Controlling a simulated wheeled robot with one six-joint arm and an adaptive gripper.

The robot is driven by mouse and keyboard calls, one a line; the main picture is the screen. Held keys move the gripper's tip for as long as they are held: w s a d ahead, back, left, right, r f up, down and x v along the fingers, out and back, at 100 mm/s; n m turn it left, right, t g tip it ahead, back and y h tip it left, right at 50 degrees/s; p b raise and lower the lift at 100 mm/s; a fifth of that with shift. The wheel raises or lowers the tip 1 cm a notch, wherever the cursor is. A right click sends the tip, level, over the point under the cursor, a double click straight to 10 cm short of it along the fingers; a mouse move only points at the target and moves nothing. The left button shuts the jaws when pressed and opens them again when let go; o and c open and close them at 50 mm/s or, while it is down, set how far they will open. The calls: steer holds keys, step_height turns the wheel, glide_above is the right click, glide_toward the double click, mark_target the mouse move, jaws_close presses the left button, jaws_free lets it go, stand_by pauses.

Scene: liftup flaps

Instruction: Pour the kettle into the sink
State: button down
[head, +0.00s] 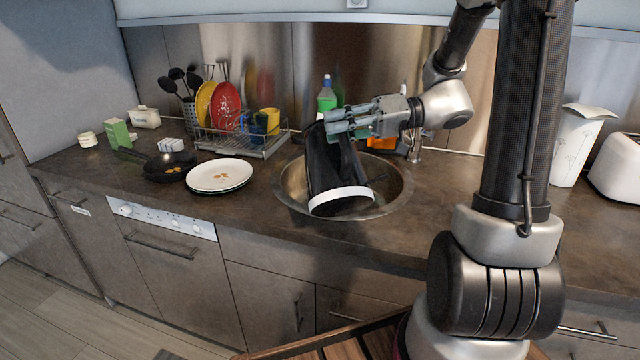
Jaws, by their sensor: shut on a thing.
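The black kettle (323,170) with a white base ring (341,199) is over the round steel sink (284,185) in the head view. The kettle leans, with its base toward me and its top toward the back. My gripper (335,122) is shut on the kettle at its upper end, coming in from the right. The fingers cover part of the kettle's top, and its spout is not clear to see. The kettle hides much of the sink bowl.
A dish rack (262,148) with plates and cups stands left of the sink. White plates (219,175) and a black pan (170,165) lie further left. A green bottle (326,97) stands behind the sink. A white container (578,146) and a toaster (615,168) stand right.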

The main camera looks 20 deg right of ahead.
steer(key=shift+w+d+f+m+g, duration=0.15)
steer(key=shift+w+f+m, duration=0.25)
steer(key=shift+w, duration=0.35)
steer(key=shift+w+f+m+g, duration=0.1)
steer(key=shift+w+f+m, duration=0.1)
steer(key=shift+w+m, duration=0.45)
steer(key=shift+w+d+f+m+g, duration=0.15)
steer(key=shift+w+f+m, duration=0.2)
steer(key=shift+w, duration=0.45)
steer(key=shift+w+d+f+m+g+p, duration=0.15)
steer(key=shift+w+f+m, duration=0.2)
steer(key=shift+w, duration=0.55)
steer(key=shift+w+a+f+m+g+p, duration=0.15)
steer(key=shift+w+f+m, duration=0.15)
steer(key=shift+w, duration=0.6)
steer(key=shift+w+d, duration=0.1)
steer(key=shift+d, duration=0.05)
steer(key=shift+w+d+f+m+g+p, duration=0.15)
steer(key=shift+w+m+g+p, duration=0.15)
steer(key=shift+w+m+p, duration=0.9)
steer(key=shift+w+n+b, duration=0.3)
steer(key=shift+w+n, duration=0.05)
